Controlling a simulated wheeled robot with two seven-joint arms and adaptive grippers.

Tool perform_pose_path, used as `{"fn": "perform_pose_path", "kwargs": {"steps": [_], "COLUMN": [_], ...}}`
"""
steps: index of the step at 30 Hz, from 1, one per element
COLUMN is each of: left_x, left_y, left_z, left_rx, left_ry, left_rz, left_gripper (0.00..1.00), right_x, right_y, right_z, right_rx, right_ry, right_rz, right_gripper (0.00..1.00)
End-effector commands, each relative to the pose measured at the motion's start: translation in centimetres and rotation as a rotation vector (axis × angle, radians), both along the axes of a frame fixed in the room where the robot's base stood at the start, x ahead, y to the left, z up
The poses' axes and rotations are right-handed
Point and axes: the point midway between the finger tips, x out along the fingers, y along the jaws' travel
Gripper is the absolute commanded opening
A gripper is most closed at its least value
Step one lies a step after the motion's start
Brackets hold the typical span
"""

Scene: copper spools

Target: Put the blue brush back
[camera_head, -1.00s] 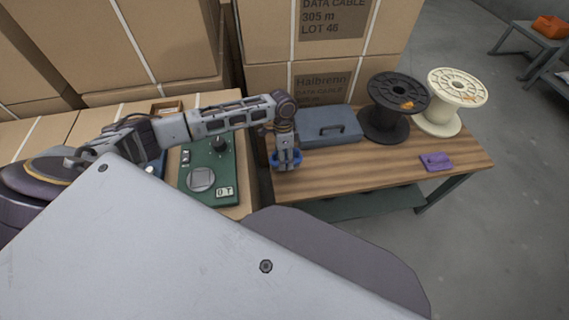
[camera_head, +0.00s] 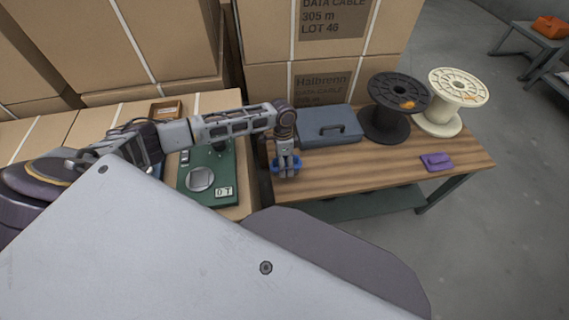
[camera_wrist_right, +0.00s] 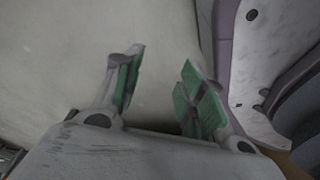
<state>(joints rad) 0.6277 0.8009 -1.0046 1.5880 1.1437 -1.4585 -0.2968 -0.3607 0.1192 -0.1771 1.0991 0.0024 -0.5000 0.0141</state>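The blue brush (camera_head: 298,165) is at the fingers of my left gripper (camera_head: 287,168), over the left end of the wooden table in the head view. The fingers cover its middle, and blue shows on both sides of them. The left gripper appears shut on it. Whether the brush touches the table top is hard to tell. My right gripper (camera_wrist_right: 163,57) shows in the right wrist view with its green-padded fingers apart and nothing between them. It is not seen in the head view.
The wooden table (camera_head: 365,180) holds a grey-blue toolbox (camera_head: 329,128), a black spool (camera_head: 385,128), a cream spool (camera_head: 440,119) and a purple brush-like block (camera_head: 437,162). A green device (camera_head: 208,178) stands left of it. Cartons (camera_head: 330,75) rise behind. The table's front middle is clear.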

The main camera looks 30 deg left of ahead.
Motion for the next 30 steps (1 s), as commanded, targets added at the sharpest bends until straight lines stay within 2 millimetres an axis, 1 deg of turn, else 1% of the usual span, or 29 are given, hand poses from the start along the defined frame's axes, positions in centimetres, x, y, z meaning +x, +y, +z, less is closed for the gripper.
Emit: {"fn": "perform_pose_path", "kwargs": {"steps": [4,11,17,22,30], "left_x": [0.0,0.0,0.1,0.5,1.1], "left_y": [0.0,0.0,0.1,0.3,0.7], "left_z": [0.0,0.1,1.0,2.8,6.7], "left_rx": [0.0,0.0,0.0,0.0,-0.001], "left_ry": [0.0,0.0,0.0,-0.002,-0.002], "left_rz": [0.0,0.0,0.0,0.0,0.0], "left_gripper": [0.72,0.72,0.72,0.72,0.72], "right_x": [-0.2,0.3,0.9,0.7,-1.0], "right_y": [0.0,0.1,0.2,0.0,-0.9], "right_z": [-0.1,0.2,0.6,0.5,-0.1], "right_rx": [0.001,0.001,0.003,0.002,-0.009], "right_ry": [0.002,-0.006,-0.015,-0.019,0.002], "right_rz": [0.0,0.0,0.002,0.003,0.004], "right_gripper": [0.4,0.4,0.4,0.4,0.4]}}
